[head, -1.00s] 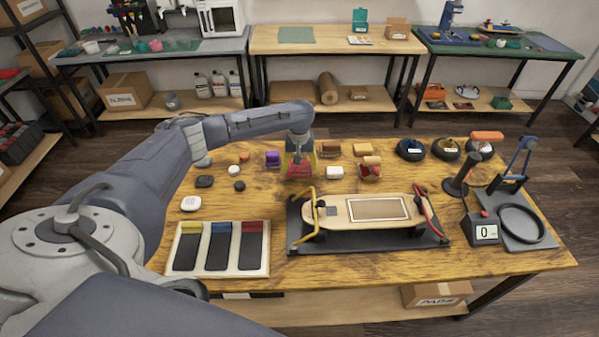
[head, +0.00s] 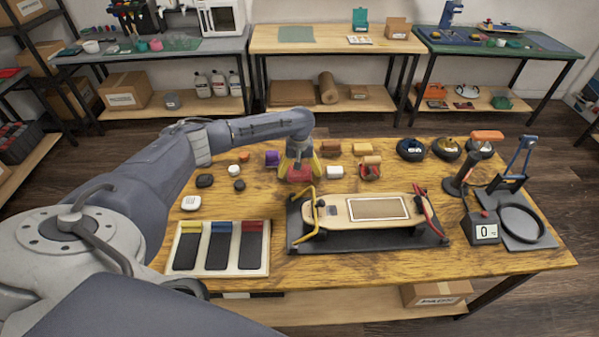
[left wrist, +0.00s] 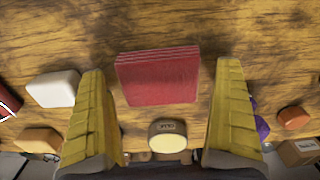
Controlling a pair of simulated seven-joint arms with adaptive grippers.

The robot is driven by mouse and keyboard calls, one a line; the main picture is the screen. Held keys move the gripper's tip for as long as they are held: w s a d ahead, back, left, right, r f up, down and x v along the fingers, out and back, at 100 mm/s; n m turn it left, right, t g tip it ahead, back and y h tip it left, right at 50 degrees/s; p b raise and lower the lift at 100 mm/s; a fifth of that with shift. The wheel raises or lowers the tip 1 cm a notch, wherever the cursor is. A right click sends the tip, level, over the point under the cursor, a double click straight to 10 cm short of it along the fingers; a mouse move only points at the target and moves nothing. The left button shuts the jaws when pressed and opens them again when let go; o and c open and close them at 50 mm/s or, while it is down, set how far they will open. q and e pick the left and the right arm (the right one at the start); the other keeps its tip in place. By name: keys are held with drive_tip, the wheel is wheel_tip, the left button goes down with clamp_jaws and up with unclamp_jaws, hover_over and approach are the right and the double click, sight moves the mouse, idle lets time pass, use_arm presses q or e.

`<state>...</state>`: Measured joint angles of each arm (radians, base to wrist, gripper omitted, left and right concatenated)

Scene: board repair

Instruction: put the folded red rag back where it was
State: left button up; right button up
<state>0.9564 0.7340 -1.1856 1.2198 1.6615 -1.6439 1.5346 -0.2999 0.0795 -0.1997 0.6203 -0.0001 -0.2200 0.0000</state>
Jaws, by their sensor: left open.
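The folded red rag (head: 299,174) lies flat on the wooden table, behind the left end of the skateboard stand. In the left wrist view the rag (left wrist: 158,80) shows as a layered red square, apart from both fingers. My left gripper (head: 300,168) is over the rag, pointing down. Its yellow fingers are spread wide, and in the left wrist view the open gripper (left wrist: 160,105) has nothing between its pads. The fingers partly cover the rag in the head view. My right gripper is not in view.
A white block (head: 335,172) and a purple item (head: 272,158) flank the rag. A round pale tin (left wrist: 168,135) stands close by in the left wrist view. The skateboard (head: 350,211) sits in its stand in front.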

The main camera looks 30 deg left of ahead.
use_arm(q)
drive_tip(key=shift+r, duration=0.1)
wheel_tip(320, 180, up, 12)
idle(0.6)
drive_tip(key=shift+a, duration=0.1)
